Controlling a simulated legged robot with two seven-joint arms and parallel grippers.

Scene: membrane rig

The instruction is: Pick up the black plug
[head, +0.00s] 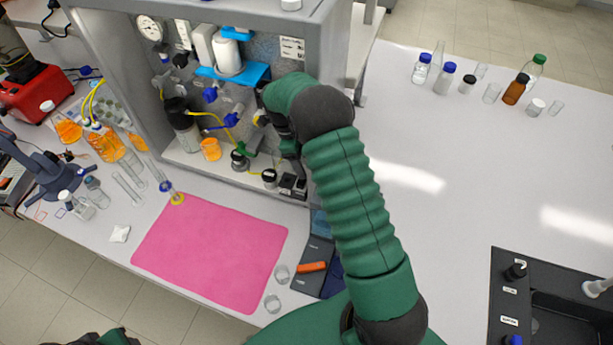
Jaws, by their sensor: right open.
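My right arm reaches up from the bottom and bends down into the rig's lower right bay. My right gripper (293,184) is small and dark there, open, with its fingertips low over the bay floor at the front edge. A small black-topped piece (269,176) stands just left of the fingertips, apart from them. I cannot tell whether it is the black plug. Dark parts around the gripper blend together, and my arm hides the space behind it. My left gripper is out of view.
Tubing, valves and an orange-filled beaker (211,149) crowd the bay to the left. A pink mat (212,250) lies clear in front.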

